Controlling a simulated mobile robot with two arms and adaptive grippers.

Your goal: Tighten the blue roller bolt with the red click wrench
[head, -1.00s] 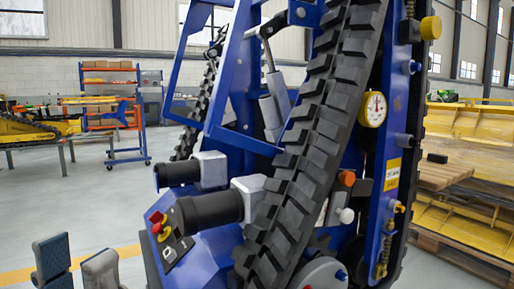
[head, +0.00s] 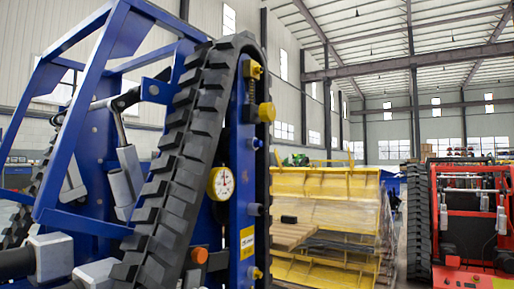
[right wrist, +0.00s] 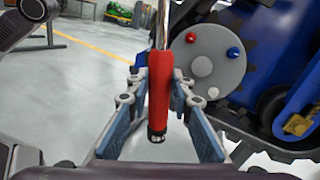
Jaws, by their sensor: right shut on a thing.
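The red click wrench (right wrist: 160,85) stands roughly upright in the right wrist view, its red handle between the fingers of my right gripper (right wrist: 158,78), which is shut on it. Its metal shaft runs up out of the frame, so its head is hidden. Behind and to the right is a grey disc (right wrist: 215,75) on the blue tracked carrier (head: 240,160). The disc bears a blue bolt (right wrist: 234,52), a red bolt (right wrist: 190,37) and a white one (right wrist: 202,66). The wrench appears apart from them. In the head view no gripper shows.
The black rubber track (head: 175,160) slopes up the carrier beside a dial gauge (head: 221,183). Yellow metal parts (head: 320,195) and a red tracked machine (head: 470,220) stand to the right. Open grey floor (right wrist: 95,50) lies left of the wrench.

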